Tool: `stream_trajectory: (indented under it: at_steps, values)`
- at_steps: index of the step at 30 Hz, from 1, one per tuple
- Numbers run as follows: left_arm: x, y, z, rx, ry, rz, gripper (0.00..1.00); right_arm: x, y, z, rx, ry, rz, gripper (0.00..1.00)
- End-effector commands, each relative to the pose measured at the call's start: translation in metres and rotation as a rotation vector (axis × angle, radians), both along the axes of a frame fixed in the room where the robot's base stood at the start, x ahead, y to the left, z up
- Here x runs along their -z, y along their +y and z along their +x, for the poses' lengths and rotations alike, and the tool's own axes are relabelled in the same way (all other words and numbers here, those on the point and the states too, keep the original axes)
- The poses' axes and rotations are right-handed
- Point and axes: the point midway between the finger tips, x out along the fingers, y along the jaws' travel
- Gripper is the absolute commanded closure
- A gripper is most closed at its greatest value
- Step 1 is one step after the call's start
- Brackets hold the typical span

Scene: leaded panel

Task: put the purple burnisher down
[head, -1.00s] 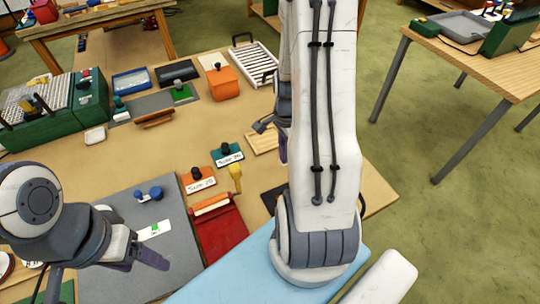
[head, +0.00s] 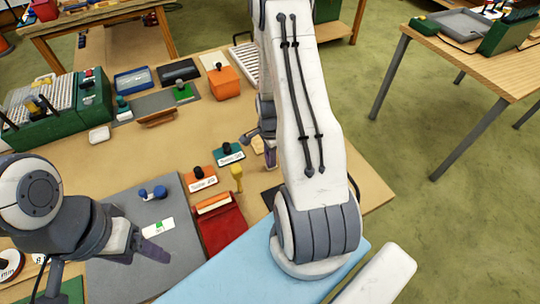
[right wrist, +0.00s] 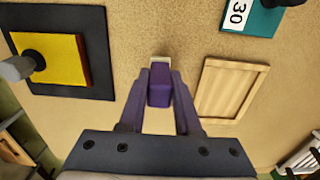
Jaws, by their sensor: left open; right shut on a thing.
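The purple burnisher (right wrist: 160,88) is held between the fingers of my right gripper (right wrist: 160,84), with a pale end showing beyond them in the right wrist view. The gripper points down over the tan table, just left of a shallow wooden tray (right wrist: 227,90). I cannot tell whether the burnisher touches the table. In the head view my right arm hides most of this gripper (head: 269,154) and part of the tray (head: 257,145). My left gripper (head: 152,246) is open and empty over the grey mat (head: 120,274).
A yellow block (right wrist: 50,60) on a dark pad is left of the gripper in the wrist view. A teal block (right wrist: 255,17) marked 30 is at upper right. In the head view, a red pouch (head: 222,228) and a yellow-handled tool (head: 237,178) lie nearby. Bare table surrounds the burnisher.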

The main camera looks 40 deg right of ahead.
Motion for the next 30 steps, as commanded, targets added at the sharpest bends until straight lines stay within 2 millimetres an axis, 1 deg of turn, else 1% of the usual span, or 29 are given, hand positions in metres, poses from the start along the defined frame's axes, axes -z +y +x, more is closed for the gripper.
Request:
stream_trajectory:
  at_steps: [4,5,6,7,16,19,20,23,25,30]
  values:
    - [0.004,0.0,0.0,0.0,0.0,0.0,0.32,0.004,0.0,0.0,0.0,0.0,0.0,1.0]
    - [0.004,0.0,0.0,-0.001,0.0,0.0,0.32,0.004,0.0,0.0,0.0,0.0,0.0,0.64]
    - [0.003,0.0,0.0,-0.001,0.0,0.0,0.32,0.003,0.0,0.0,0.0,0.0,0.0,0.49]
    - [0.003,0.0,0.0,-0.001,0.0,0.0,0.32,0.003,0.0,0.0,0.0,0.0,0.0,0.38]
    - [0.002,0.0,0.0,-0.001,0.0,0.0,0.32,0.002,0.0,0.0,-0.001,0.0,0.0,0.38]
    - [-0.002,0.0,0.0,0.0,0.0,0.0,0.32,-0.003,0.0,0.0,-0.001,0.0,0.0,0.38]
    - [0.001,0.0,0.0,0.0,0.0,0.0,0.32,-0.003,0.0,0.0,-0.001,-0.001,0.0,0.38]
    - [0.006,0.0,0.0,-0.001,0.0,0.0,0.32,-0.013,-0.001,0.001,-0.001,-0.005,-0.002,0.38]
    - [0.01,0.0,0.0,-0.001,0.0,0.0,0.32,-0.023,-0.001,0.001,-0.001,-0.005,-0.003,0.38]
    - [0.019,0.0,0.0,-0.003,0.0,0.0,0.32,-0.056,-0.001,0.002,-0.001,-0.006,-0.004,0.38]
